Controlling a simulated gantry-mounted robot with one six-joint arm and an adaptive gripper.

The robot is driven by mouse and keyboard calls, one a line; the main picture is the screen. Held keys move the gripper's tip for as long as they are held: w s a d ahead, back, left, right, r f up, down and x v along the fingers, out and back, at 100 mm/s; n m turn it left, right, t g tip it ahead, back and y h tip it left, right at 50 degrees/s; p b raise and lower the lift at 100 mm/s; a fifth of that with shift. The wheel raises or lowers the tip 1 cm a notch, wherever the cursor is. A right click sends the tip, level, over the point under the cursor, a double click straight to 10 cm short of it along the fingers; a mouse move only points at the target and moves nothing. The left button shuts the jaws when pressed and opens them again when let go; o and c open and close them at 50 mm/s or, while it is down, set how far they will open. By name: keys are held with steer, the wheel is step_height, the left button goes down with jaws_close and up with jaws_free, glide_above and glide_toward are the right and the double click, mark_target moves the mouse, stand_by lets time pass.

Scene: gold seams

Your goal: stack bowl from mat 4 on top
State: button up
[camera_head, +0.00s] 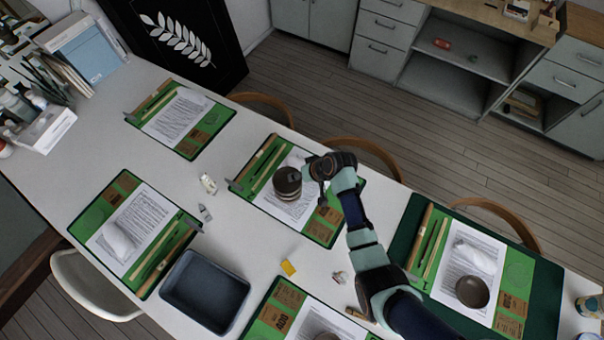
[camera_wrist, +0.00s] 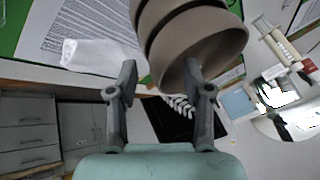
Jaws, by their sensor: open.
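A stack of brown-grey bowls (camera_head: 287,181) sits on the paper of the middle green mat (camera_head: 322,238). My gripper (camera_head: 316,170) is just right of the stack. In the wrist view the stacked bowls (camera_wrist: 196,38) fill the top centre, and my open gripper (camera_wrist: 160,80) has its fingers apart below them. The right fingertip overlaps the nearest bowl's rim; I cannot tell whether it touches. Another dark bowl (camera_head: 472,291) rests on the right mat (camera_head: 511,318). Mat numbers are not readable.
A dark blue tray (camera_head: 205,291) lies at the table's front left. A white cloth (camera_head: 118,240) lies on the left mat, another (camera_head: 474,257) on the right mat. Chairs line the far edge.

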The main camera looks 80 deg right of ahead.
steer(key=v, duration=1.2)
stand_by(0.5)
steer(key=w+a+r+n+t, duration=0.1)
steer(key=w+a+r+n, duration=0.3)
steer(key=w+a, duration=0.55)
steer(key=w+a+r+n+t, duration=0.2)
steer(key=w+a+r+n, duration=0.1)
steer(key=w+a+r, duration=0.6)
steer(key=a+r+n+t+y, duration=0.15)
steer(key=a+r, duration=0.25)
steer(key=a, duration=0.7)
steer(key=a+r+n+t+y, duration=0.1)
steer(key=a+r+n+t, duration=0.3)
steer(key=a, duration=0.7)
step_height(320, 180, up, 23)
steer(key=m+g+p, duration=0.1)
steer(key=g+p, duration=0.1)
steer(key=p, duration=2)
steer(key=shift+w+d+p, duration=0.3)
steer(key=shift+d+p, duration=0.05)
